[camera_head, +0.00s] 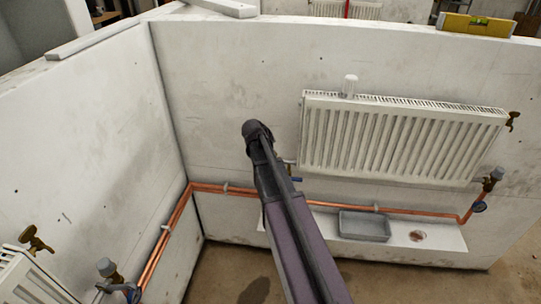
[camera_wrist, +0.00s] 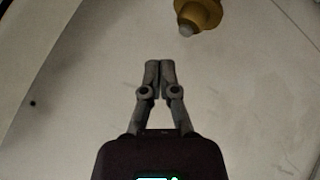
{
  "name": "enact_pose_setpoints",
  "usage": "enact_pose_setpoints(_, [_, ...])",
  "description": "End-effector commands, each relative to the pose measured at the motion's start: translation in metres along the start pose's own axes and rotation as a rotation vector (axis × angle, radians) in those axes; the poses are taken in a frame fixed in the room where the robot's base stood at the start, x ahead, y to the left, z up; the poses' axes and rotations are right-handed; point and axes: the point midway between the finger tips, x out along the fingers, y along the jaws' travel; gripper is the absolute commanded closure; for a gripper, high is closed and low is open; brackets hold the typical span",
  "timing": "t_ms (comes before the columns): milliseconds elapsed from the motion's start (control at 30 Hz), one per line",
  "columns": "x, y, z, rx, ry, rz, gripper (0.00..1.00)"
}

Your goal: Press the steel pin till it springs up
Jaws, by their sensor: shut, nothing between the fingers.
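In the wrist view a brass valve body (camera_wrist: 203,12) shows at the top edge, partly cut off. A short grey steel pin (camera_wrist: 187,30) sticks out of it toward the lower left. My gripper (camera_wrist: 160,64) has its fingertips together with nothing between them. In the picture the fingertips are below and left of the pin, and apart from it. In the head view my arm hides the fingers and the pin; it reaches to just left of the white radiator (camera_head: 400,138).
A copper pipe (camera_head: 230,190) runs along the wall low down. A small blue handle (camera_head: 297,179) is beside my arm. A grey tray (camera_head: 363,226) sits on a white ledge (camera_head: 441,240). A yellow spirit level (camera_head: 477,25) lies on the wall top. The wall left of my arm is clear.

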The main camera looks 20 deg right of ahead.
Motion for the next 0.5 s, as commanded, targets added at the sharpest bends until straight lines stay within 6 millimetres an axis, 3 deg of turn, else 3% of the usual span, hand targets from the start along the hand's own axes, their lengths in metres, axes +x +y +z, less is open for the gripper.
enact_pose_setpoints(500, [0.0107,-0.0070,0.0077,0.001,0.000,0.000,1.00])
